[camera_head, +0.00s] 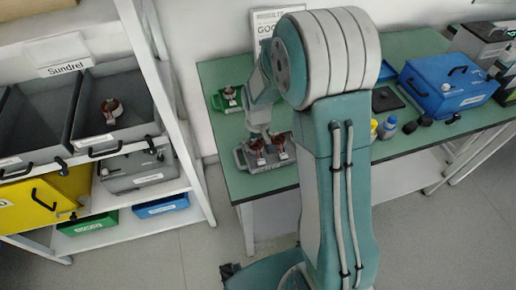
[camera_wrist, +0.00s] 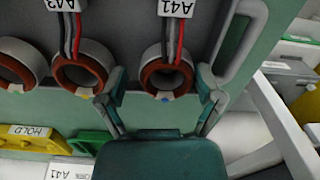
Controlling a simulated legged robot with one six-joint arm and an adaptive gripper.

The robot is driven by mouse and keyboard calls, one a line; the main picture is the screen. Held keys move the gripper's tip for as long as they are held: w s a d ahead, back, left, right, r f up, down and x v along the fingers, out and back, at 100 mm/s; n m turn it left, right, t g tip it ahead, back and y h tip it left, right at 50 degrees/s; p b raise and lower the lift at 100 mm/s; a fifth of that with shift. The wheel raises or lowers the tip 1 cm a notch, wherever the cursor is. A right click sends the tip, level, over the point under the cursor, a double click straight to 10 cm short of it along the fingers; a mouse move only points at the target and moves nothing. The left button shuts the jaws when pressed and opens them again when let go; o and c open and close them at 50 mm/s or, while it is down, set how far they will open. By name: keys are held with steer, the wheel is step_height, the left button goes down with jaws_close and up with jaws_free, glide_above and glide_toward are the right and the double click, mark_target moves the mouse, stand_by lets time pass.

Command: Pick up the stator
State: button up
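In the wrist view, which is upside down, a stator tagged A41 (camera_wrist: 168,76) shows as a brown and white ring with red and black wires. My gripper (camera_wrist: 160,84) is open, with one finger on each side of this stator and gaps visible beside it. A second stator tagged A43 (camera_wrist: 80,72) sits to its left, and a third ring (camera_wrist: 14,68) is at the left edge. In the head view, stators (camera_head: 258,157) show on a grey tray (camera_head: 241,160) on the green table. My gripper there is small, and its fingers cannot be made out.
A blue case (camera_head: 440,90), bottles (camera_head: 388,127) and black parts stand at the right. A shelf (camera_head: 180,130) with grey bins stands at the left; one bin holds a stator (camera_head: 111,108).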

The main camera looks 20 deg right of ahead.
steer(key=shift+a, duration=0.15)
steer(key=c, duration=0.8)
steer(key=shift+a, duration=0.3)
steer(key=shift+c, duration=1.1)
